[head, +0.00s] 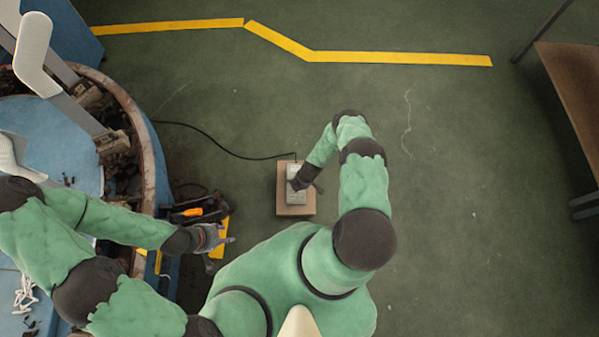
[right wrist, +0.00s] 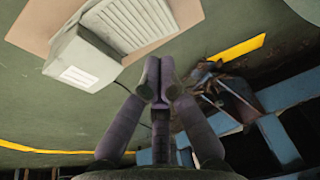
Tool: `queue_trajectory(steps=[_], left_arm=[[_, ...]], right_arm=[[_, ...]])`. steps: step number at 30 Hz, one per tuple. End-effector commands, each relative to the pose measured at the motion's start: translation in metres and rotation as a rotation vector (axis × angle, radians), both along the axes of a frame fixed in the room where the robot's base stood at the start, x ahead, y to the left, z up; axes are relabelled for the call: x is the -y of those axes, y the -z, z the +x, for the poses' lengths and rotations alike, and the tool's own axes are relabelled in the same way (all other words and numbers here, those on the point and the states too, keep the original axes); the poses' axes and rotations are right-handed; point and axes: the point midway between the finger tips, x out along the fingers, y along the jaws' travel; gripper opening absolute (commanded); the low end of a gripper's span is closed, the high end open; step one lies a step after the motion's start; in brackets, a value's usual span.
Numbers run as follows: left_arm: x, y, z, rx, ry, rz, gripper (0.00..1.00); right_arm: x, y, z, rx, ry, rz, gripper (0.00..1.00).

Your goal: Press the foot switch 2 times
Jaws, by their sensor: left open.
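My left gripper (head: 229,240) is open and empty, left of the board.
A round blue machine with a rusty rim (head: 137,115) and white sock forms (head: 34,50) stands at left. Tools (head: 193,212) lie near a yellow piece beside it. A brown table (head: 580,85) is at far right. The floor between is clear, with a yellow line (head: 400,58) behind.

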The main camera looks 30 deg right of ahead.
Motion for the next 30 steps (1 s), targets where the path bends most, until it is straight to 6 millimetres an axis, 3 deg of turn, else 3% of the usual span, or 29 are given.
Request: queue_trajectory(steps=[3, 12, 30], left_arm=[[0.0, 0.017, 0.0, 0.0, 0.0, 0.0, 0.46], [0.0, 0.039, 0.0, 0.0, 0.0, 0.0, 0.46], [0.0, 0.044, 0.0, 0.0, 0.0, 0.0, 0.46]], right_arm=[[-0.007, 0.026, 0.002, -0.001, 0.0, 0.001, 0.0], [-0.014, 0.067, -0.001, -0.001, 0.002, 0.0, 0.0], [-0.015, 0.077, -0.003, 0.002, 0.001, -0.001, 0.0]])
